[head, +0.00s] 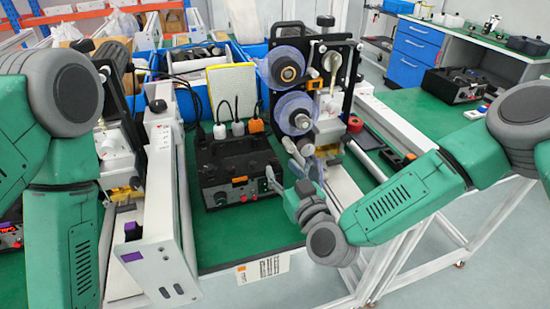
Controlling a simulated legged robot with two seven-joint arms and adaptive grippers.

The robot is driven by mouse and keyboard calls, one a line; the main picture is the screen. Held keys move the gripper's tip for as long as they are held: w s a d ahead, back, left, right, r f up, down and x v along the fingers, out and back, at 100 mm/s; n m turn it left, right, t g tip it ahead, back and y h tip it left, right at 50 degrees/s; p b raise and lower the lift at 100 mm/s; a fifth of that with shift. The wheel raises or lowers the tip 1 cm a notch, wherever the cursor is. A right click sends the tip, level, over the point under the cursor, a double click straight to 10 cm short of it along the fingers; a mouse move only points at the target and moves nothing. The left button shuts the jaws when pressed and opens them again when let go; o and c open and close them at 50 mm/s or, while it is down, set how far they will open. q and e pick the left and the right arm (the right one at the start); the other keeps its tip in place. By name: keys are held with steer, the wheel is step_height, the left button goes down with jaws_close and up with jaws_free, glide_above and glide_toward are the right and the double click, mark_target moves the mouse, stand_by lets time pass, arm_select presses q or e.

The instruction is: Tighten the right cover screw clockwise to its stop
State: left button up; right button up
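The coder (342,95) stands at the middle right, a black-framed upright machine with two blue film reels on its left side. A pale round knob with a stem shows on its upper front. I cannot single out the right cover screw; it is too small or hidden. My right gripper (281,163) is in front of the coder's lower part, below the lower reel (295,113). Its grey fingers are spread apart with nothing visible between them. It overlaps the coder's lower parts in the picture, and contact cannot be told. My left arm shows at the left, but its gripper does not.
A black control box (238,165) with plugged cables sits left of my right gripper on the green bench top (235,240). Blue bins (190,62) stand behind it. A white rail frame (168,200) stands at the left. A green side bench (430,110) is at right.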

mark_target(275, 163)
steer(key=x, duration=0.4)
steer(key=shift+w+a, duration=0.25)
steer(key=shift+a, duration=0.25)
steer(key=shift+d, duration=0.1)
steer(key=shift+d, duration=0.1)
jaws_close()
